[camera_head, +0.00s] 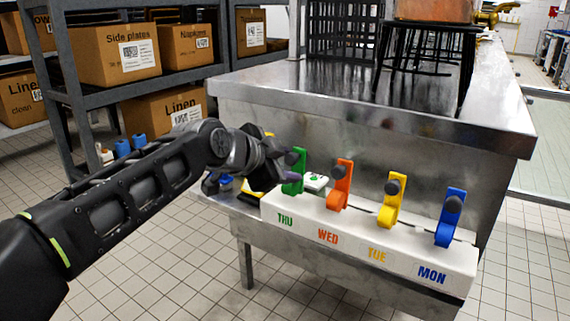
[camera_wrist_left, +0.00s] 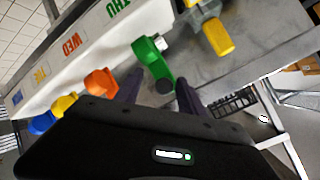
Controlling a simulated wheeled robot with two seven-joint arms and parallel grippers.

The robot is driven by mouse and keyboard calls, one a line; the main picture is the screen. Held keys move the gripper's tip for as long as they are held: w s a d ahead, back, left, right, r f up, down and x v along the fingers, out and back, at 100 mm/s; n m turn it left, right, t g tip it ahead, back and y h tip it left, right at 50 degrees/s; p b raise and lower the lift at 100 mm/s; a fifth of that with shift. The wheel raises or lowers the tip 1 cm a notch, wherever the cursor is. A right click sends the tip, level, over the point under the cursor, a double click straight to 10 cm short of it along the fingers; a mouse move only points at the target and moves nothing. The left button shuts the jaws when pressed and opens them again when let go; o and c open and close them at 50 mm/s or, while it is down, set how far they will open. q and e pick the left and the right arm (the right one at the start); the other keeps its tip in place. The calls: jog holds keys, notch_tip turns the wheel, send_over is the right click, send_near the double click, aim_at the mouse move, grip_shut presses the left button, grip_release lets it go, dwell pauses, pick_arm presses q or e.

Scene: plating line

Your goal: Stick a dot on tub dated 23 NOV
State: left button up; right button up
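A white dispenser (camera_head: 365,247) has coloured levers over the words THU, WED, TUE and MON. The green THU lever (camera_head: 295,172) stands at its left end, followed by the orange WED (camera_head: 340,184), yellow TUE (camera_head: 391,200) and blue MON (camera_head: 450,217) levers. My left gripper (camera_head: 290,174) is at the green lever. In the left wrist view its dark fingers (camera_wrist_left: 160,92) are apart, with the green lever (camera_wrist_left: 153,58) between their tips; I cannot tell whether they touch it. A small white piece with a green mark (camera_head: 316,181) lies behind the levers. No tub dated 23 NOV can be made out.
A steel counter (camera_head: 370,85) with a black wire stand (camera_head: 420,55) rises behind the dispenser. A yellow-handled object (camera_wrist_left: 218,36) is beside the green lever. Shelves with cardboard boxes (camera_head: 115,55) stand at the left. Tiled floor is open in front.

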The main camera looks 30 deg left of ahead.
pick_arm(q)
jog(key=p+v, duration=0.2)
jog(key=v, duration=0.5)
jog(key=shift+s+r, duration=0.15)
jog(key=shift+s, duration=0.25)
